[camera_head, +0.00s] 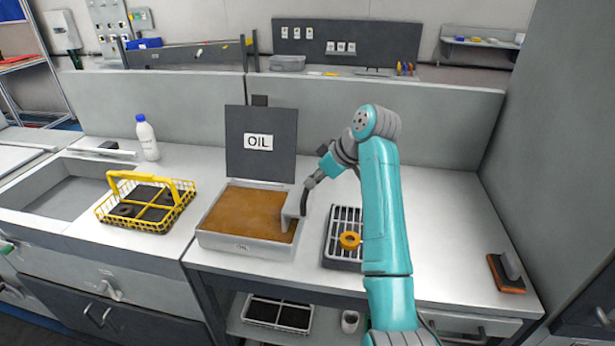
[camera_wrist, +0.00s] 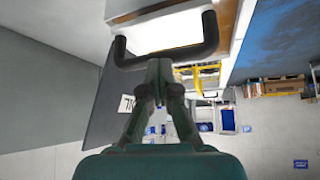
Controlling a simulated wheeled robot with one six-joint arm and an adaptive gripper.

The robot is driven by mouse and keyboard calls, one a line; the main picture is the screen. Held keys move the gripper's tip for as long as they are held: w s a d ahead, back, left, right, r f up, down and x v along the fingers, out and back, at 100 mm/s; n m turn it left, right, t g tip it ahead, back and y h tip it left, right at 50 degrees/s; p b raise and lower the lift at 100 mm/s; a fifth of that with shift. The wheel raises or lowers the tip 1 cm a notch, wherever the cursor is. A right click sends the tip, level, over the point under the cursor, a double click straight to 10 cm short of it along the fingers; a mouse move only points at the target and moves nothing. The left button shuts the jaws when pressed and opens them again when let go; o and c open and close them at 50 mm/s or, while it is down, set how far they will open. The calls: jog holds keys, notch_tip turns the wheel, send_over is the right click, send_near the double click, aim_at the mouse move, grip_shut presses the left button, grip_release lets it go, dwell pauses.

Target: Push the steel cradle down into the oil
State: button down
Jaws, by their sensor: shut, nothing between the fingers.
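The oil bath (camera_head: 220,237) stands on the counter, filled with brown oil (camera_head: 240,207). Its dark lid (camera_head: 235,165), labelled OIL, stands open behind. The steel cradle (camera_head: 292,209) shows as a pale plate at the bath's right side, with a dark handle (camera_head: 305,203). How deep it sits cannot be told. In the wrist view the black U-shaped handle (camera_wrist: 170,59) lies across the fingertips, in front of the bright steel plate (camera_wrist: 158,30). My gripper (camera_wrist: 158,66) is shut, its tips at the handle bar; contact is unclear. In the head view my gripper (camera_head: 311,182) is above the bath's right edge.
A yellow wire basket (camera_head: 118,219) with dark compartments stands left of the bath. A white bottle (camera_head: 147,138) stands at the back left. The counter's right part is mostly clear.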

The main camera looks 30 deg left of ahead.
notch_tip(320, 180, down, 2)
jog(key=shift+a, duration=0.1)
jog(key=d, duration=0.1)
jog(key=d+r, duration=0.1)
jog(key=d, duration=0.1)
jog(key=shift+s, duration=0.15)
jog(key=shift+r, duration=0.1)
jog(key=v, duration=0.7)
jog(key=shift+r, duration=0.15)
jog(key=shift+d, duration=0.15)
dwell(0.9)
